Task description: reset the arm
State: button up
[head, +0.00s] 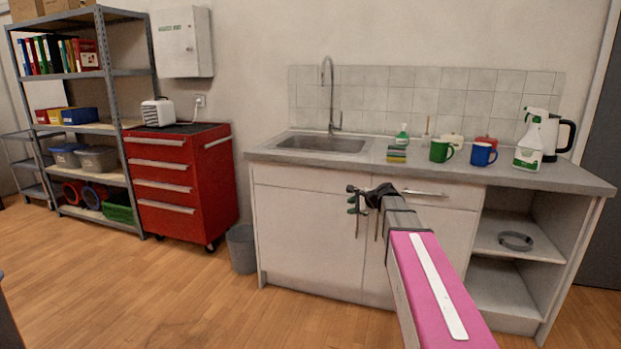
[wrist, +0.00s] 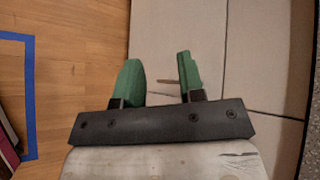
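My arm reaches forward from the lower right of the head view, its pink link in front of the sink cabinet (head: 310,215). My gripper (head: 355,201) is at its far end, in front of the white cabinet doors and below the countertop edge. In the wrist view the two green fingers of my gripper (wrist: 159,75) stand apart with a clear gap, and nothing is held between them.
The countertop (head: 420,170) holds a green mug (head: 440,151), a blue mug (head: 482,154), a spray bottle (head: 529,143) and a kettle (head: 557,134). A red tool cabinet (head: 180,180) and a grey bin (head: 241,248) stand left. The wooden floor (head: 130,295) at front left is clear.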

jog(key=s+f+n+g+h, duration=0.2)
jog(key=s+f+n, duration=0.3)
jog(key=s, duration=0.5)
jog(key=s+d+f+n+g+h, duration=0.1)
jog(key=s+f+n+g+h, duration=0.2)
jog(key=s+f, duration=0.6)
jog(key=s+d+f+n+g+h, duration=0.1)
jog(key=s+f+n, duration=0.5)
jog(key=s, duration=0.6)
jog(key=shift+s+f+n+g+h, duration=0.4)
jog(key=shift+n+g+h, duration=0.4)
jog(key=shift+h, duration=0.4)
